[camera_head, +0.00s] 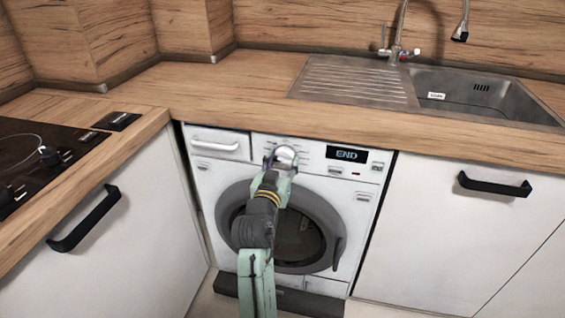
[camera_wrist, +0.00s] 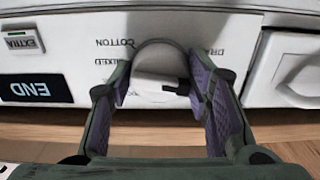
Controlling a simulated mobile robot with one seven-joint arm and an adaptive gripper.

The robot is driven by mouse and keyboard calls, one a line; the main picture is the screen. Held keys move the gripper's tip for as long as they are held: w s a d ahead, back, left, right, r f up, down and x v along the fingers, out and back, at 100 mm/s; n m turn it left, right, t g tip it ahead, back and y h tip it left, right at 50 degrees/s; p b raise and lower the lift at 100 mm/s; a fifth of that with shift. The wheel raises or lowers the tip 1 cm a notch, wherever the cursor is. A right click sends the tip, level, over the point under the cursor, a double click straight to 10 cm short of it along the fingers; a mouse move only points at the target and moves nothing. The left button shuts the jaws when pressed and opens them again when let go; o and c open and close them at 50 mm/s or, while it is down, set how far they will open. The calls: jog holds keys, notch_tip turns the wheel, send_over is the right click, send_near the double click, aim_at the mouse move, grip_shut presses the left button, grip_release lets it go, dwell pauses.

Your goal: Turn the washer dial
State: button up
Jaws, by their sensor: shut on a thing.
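The washer dial (camera_head: 287,153) is a round knob on the white washer's upper panel, left of the display (camera_head: 347,154), which reads END. In the wrist view, turned upside down, the dial (camera_wrist: 160,62) sits between printed labels such as COTTON, with a pale raised grip bar across it. My gripper (camera_head: 279,166) reaches up to the dial and partly covers it. In the wrist view its two purple-padded fingers (camera_wrist: 160,84) stand on either side of the dial, shut on it. Exact finger contact is hard to see.
The washer's round door (camera_head: 303,238) lies below, behind my arm. The wooden counter (camera_head: 215,95) overhangs the panel. A detergent drawer (camera_head: 215,142) is left of the dial. Handled cabinets stand left (camera_head: 110,235) and right (camera_head: 450,240). A sink (camera_head: 470,92) is at the back right.

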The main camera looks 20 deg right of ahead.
jog(key=shift+b, duration=0.3)
jog(key=m+b, duration=0.2)
jog(key=shift+a+f+m, duration=0.1)
jog(key=shift+f+m, duration=0.05)
jog(key=shift+m, duration=0.25)
jog(key=m+b, duration=0.4)
jog(key=shift+m, duration=0.3)
jog(key=m+b, duration=0.3)
jog(key=m, duration=0.1)
jog(key=shift+w+b, duration=0.1)
jog(key=shift+b, duration=0.25)
jog(key=shift+r+m+b, duration=0.2)
jog(key=shift+m+b, duration=1.15)
jog(key=shift+m, duration=0.75)
jog(key=o, duration=1.2)
jog(key=shift+c, duration=0.2)
